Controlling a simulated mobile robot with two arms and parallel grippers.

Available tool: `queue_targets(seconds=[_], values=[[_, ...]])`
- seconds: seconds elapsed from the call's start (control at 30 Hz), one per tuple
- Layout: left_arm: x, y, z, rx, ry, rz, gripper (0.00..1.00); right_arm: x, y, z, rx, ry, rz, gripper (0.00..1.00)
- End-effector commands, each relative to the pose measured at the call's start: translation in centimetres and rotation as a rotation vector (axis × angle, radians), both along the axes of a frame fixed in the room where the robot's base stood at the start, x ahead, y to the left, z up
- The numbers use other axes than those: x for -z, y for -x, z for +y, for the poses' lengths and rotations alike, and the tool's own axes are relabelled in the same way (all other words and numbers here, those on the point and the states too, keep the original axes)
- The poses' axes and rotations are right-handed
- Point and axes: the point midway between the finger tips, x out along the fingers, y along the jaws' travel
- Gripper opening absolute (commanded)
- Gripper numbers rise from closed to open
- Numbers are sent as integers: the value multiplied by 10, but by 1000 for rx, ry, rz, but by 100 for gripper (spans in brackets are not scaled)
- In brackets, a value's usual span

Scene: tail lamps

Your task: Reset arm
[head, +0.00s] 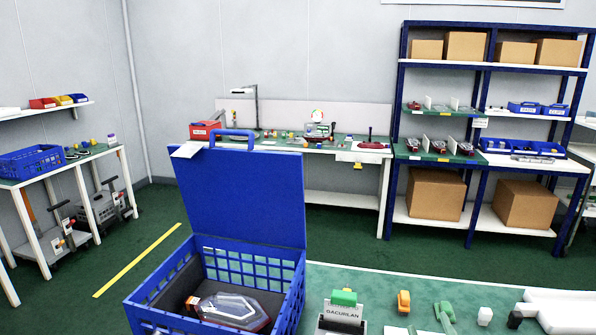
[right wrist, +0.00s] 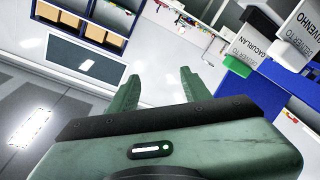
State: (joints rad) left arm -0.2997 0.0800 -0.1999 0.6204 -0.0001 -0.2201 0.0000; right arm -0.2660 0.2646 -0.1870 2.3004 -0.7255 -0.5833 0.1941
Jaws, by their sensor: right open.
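My right gripper (head: 445,312) is green and sits low over the green table at the right of the head view, with its white arm coming in from the right edge. In the right wrist view its two fingers (right wrist: 158,82) stand apart with nothing between them. My left gripper is in neither view. A blue crate (head: 285,300) stands at the front with its blue lid (head: 240,195) raised upright. A red and clear tail lamp (head: 230,310) lies inside the crate, on a dark lining.
A sign holder (head: 343,312) with a green block (head: 344,297) stands right of the crate. An orange item (head: 403,301) is between it and my right gripper. A workbench (head: 325,198) and a blue shelf rack (head: 484,63) stand behind, and a side table (head: 100,150) is at left.

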Motion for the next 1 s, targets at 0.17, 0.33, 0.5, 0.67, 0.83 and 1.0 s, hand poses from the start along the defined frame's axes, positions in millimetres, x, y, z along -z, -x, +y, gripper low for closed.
queue_targets(seconds=[0.17,0.33,0.5,0.67,0.83,1.0], values=[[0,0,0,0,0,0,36,114,65,-19,162,-257,466,48],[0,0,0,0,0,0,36,174,128,-5,202,-383,786,48],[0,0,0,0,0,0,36,205,184,15,202,-456,1028,48],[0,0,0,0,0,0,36,221,234,35,178,-504,1228,48],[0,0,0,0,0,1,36,268,227,38,181,-502,1266,48],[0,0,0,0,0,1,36,323,222,39,186,-499,1286,48]])
